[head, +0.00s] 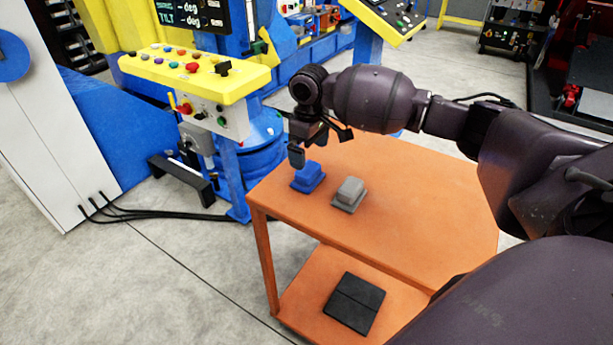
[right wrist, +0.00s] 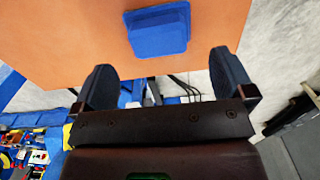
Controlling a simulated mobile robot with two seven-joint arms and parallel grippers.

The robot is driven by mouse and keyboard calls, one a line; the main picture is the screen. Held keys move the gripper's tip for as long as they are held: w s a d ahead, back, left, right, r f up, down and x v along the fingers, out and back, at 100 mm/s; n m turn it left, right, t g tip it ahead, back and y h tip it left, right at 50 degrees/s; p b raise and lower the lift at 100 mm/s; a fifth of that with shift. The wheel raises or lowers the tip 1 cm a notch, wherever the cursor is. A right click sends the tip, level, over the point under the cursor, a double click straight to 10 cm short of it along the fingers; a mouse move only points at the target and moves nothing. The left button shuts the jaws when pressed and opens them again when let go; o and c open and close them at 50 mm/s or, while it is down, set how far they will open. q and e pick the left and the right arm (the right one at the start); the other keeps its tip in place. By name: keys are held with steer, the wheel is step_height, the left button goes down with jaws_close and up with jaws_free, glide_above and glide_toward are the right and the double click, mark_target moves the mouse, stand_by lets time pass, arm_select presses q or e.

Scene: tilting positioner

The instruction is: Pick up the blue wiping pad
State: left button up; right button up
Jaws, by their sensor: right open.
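The blue wiping pad (head: 308,176) lies on the orange table near its back left corner, left of a grey pad. My right gripper (head: 297,155) is just above the blue pad in the head view, pointing down. In the right wrist view the blue pad (right wrist: 158,30) lies beyond the two fingertips, roughly centred between them. The gripper (right wrist: 165,78) is open and empty there, its fingers apart from the pad. My left gripper is not in view.
The grey pad (head: 348,194) sits close beside the blue one on the orange table (head: 420,195). A black flat item (head: 354,303) lies on the lower shelf. The yellow control panel (head: 195,68) stands behind, left of the table. The table's right part is clear.

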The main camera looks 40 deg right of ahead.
step_height(320, 180, down, 3)
steer(key=shift+r, duration=0.2)
step_height(320, 180, down, 5)
steer(key=shift+w+d+r+b, duration=0.15)
steer(key=shift+b, duration=0.6)
steer(key=c, duration=0.9)
steer(key=shift+c, duration=0.2)
steer(key=shift+r, duration=0.25)
step_height(320, 180, up, 11)
steer(key=p, duration=0.2)
step_height(320, 180, up, 8)
steer(key=r+p, duration=0.1)
steer(key=p, duration=0.1)
glide_above(309, 167)
steer(key=shift+f, duration=0.25)
